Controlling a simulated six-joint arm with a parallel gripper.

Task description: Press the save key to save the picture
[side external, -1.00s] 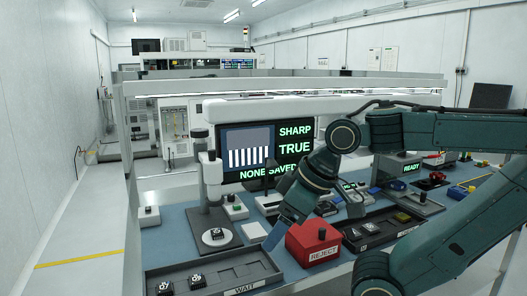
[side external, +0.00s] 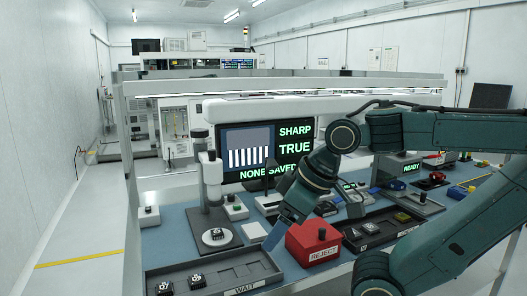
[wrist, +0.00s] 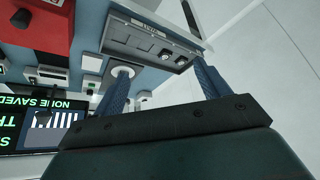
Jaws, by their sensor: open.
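The monitor (side external: 232,172) shows a picture of white bars and reads SHARP, TRUE and NONE SAVED. It also shows in the wrist view (wrist: 22,138). Small key boxes stand around the microscope: a white one with a dark button (side external: 148,216) at the left, and a white one with green on it (side external: 235,208) right of the microscope column. No save label is readable on any of them. My gripper (side external: 272,238) hangs over the bench between the microscope and the red box. In the wrist view its two blue fingers (wrist: 162,70) are apart with nothing between them.
The microscope (side external: 210,175) holds a part on its round stage (side external: 207,239). A WAIT tray (side external: 226,277) with two parts lies in front. The red REJECT box (side external: 312,245) is close to my gripper's right. Another dark tray (side external: 385,232) lies further right.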

